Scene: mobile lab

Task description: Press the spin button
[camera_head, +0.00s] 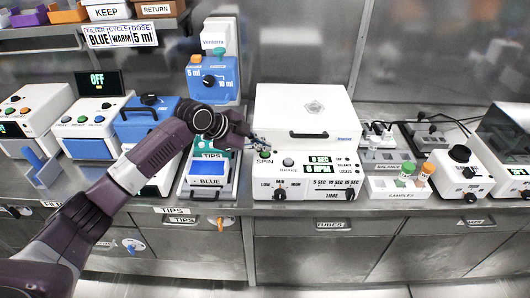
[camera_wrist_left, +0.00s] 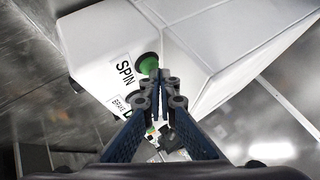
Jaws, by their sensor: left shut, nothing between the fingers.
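The white centrifuge (camera_head: 305,110) stands on the bench with its lid shut. Its green button (camera_head: 264,154) sits beside the SPIN label at the panel's left. The display (camera_head: 320,165) reads 0 SEC and 0 RPM. My left gripper (camera_head: 258,141) is shut and empty, close above the green button at the panel's left end. In the left wrist view the shut fingertips (camera_wrist_left: 161,82) overlap the lower edge of the green button (camera_wrist_left: 148,64). I cannot tell whether they touch it. My right gripper is not in view.
A grey BRAKE button (camera_head: 288,162) sits right of the green button. Tip boxes (camera_head: 209,170) stand left of the centrifuge. A sample rack (camera_head: 398,187) with capped tubes stands to the right. The lid handle (camera_head: 309,134) sticks out above the panel.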

